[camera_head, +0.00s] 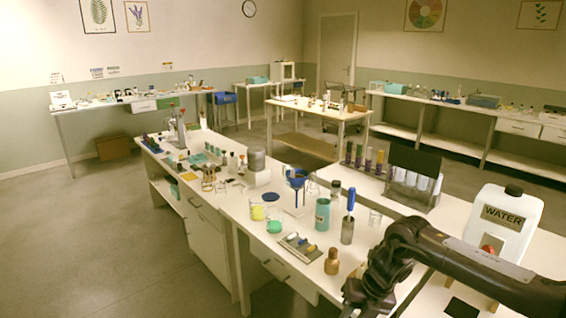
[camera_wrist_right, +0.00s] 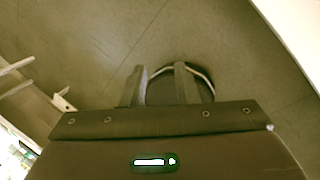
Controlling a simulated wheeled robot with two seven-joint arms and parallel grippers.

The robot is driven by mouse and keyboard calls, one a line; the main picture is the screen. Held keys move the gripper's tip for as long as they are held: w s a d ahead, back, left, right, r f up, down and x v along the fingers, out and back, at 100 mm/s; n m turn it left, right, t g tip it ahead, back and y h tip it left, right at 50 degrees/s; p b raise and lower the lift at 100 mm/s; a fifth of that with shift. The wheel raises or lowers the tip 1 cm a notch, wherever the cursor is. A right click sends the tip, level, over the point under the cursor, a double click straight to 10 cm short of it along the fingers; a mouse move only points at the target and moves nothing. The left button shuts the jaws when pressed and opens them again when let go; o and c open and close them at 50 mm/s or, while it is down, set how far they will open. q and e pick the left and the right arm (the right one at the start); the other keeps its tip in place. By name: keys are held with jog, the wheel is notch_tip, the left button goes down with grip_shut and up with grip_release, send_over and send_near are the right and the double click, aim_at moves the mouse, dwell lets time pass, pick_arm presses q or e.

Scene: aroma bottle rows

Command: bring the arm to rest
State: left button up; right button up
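My right arm (camera_head: 455,262) comes in from the right in the head view, over the near right part of the white bench (camera_head: 225,200). Its wrist hangs down by the bench's front edge, and its fingers are not clear there. In the right wrist view my right gripper (camera_wrist_right: 161,70) has its two fingers apart, with only floor seen between them. It holds nothing that I can see. My left arm and gripper are not in view.
A water canister (camera_head: 505,222), a brown bottle (camera_head: 332,262), a metal holder with a blue-handled tool (camera_head: 348,230) and a teal jar (camera_head: 323,214) stand near my right arm. A dark rounded shape (camera_wrist_right: 200,85) shows behind the fingers. Grey floor (camera_head: 100,240) lies open at left.

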jog(key=w+a+f+m+t+y, duration=0.1)
jog(key=a+f+m+y, duration=0.3)
jog(key=a+f, duration=0.45)
jog(key=s+f+m+t, duration=0.2)
jog(key=s+f+m, duration=0.2)
jog(key=f+m, duration=0.5)
jog(key=s+f+m+t, duration=0.1)
jog(key=s+f+m, duration=0.2)
jog(key=f+m, duration=0.55)
jog(key=s+d+f+m+g+h, duration=0.1)
jog(key=s+d+f+m+h, duration=0.2)
jog(key=s+f, duration=0.65)
jog(key=s+d+f+m+h, duration=0.25)
jog(key=s+d+f, duration=0.35)
jog(key=s+f, duration=0.3)
jog(key=s+d+f+m+g+h, duration=0.1)
jog(key=s+d+f+m, duration=0.1)
jog(key=s, duration=0.9)
jog(key=s+d+f+m+g, duration=0.2)
jog(key=s+d+m, duration=0.1)
jog(key=s, duration=0.8)
jog(key=shift+s+d+f+m+h, duration=0.15)
jog(key=shift+s+d+m+h, duration=0.15)
jog(key=shift+d+m+h, duration=0.1)
jog(key=shift+w+a, duration=0.1)
jog(key=shift+w, duration=0.05)
